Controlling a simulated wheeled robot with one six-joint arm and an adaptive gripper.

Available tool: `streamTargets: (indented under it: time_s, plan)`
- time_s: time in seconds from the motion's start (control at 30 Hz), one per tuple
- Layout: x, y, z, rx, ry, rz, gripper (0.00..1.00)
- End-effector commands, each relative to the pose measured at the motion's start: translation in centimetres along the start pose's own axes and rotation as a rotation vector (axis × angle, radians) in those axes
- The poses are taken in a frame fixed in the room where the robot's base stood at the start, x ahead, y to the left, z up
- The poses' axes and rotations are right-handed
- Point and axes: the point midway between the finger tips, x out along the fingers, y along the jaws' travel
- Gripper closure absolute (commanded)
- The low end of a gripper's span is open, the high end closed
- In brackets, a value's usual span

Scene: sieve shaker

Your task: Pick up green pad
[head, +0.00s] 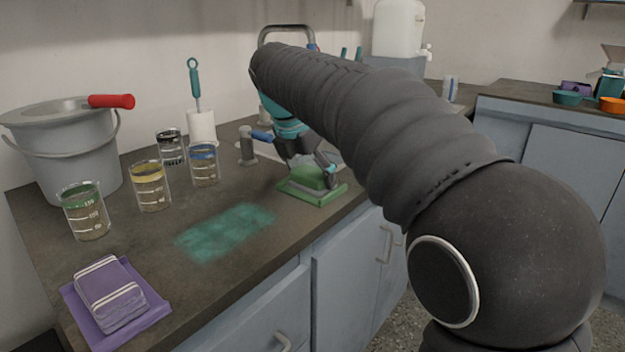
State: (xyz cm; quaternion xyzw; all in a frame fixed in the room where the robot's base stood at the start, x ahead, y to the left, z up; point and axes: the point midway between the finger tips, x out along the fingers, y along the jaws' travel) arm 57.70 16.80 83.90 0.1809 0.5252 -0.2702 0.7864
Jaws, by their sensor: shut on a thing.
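The green pad (306,179) is a small green block at the right part of the counter, near its front edge. It sits on or just over a flat green base or tray (333,195); I cannot tell whether they touch. My gripper (325,172) points down at the pad and is shut on it. The arm comes in from the right and hides part of the area behind the gripper. A teal smeared patch (226,231) lies on the counter to the left of the pad.
Glass beakers with green (86,212), yellow (151,188), blue (204,166) and black (171,149) bands stand left. A grey bucket (65,150) stands behind them. A folded purple cloth (109,296) lies on a purple tray (150,318) at front left. A brush holder (201,127) stands at the back.

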Motion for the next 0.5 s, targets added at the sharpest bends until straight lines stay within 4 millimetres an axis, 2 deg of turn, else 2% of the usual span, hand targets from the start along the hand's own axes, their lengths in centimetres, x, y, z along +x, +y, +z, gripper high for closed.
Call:
streamTargets:
  time_s: [0.27,0.37,0.5]
  plan:
    - [-0.3,0.0,0.2,0.0,0.0,-0.001,0.52]
    - [-1.0,0.0,0.4,0.0,0.0,0.0,0.52]
    - [-2.9,0.1,1.2,0.001,-0.001,0.001,0.52]
